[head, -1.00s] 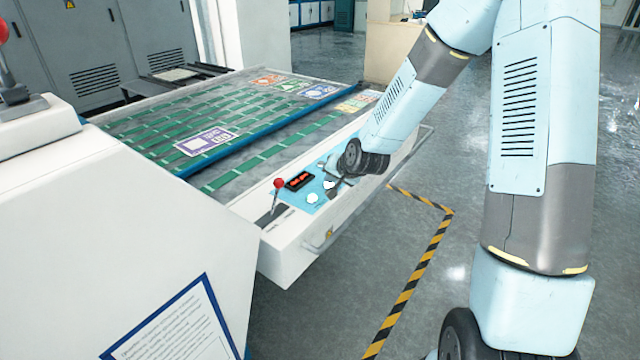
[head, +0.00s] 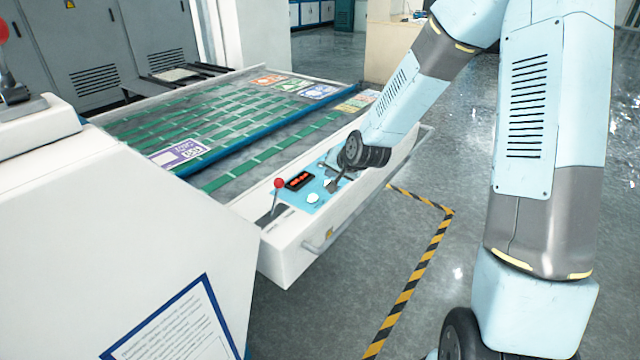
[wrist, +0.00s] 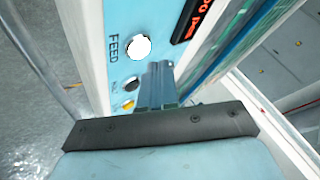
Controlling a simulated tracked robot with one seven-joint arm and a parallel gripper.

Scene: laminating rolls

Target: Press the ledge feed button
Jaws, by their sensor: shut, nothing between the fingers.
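The feed button is a round white button beside the word FEED on a light blue control panel (wrist: 170,30); the button (wrist: 138,47) shows fully in the wrist view. In the head view the panel (head: 300,201) lies on the white ledge, with a white button (head: 313,198) near its front edge. My gripper (head: 331,187) is over the right part of the panel, pointing down-left. In the wrist view its shut, empty fingers (wrist: 157,66) end just below and right of the button. They do not cover it; whether they touch the panel I cannot tell.
Smaller dark and yellow controls (wrist: 128,104) sit near my fingers. A belt bed with green strips (head: 240,120) lies behind the ledge. Floor in front is clear.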

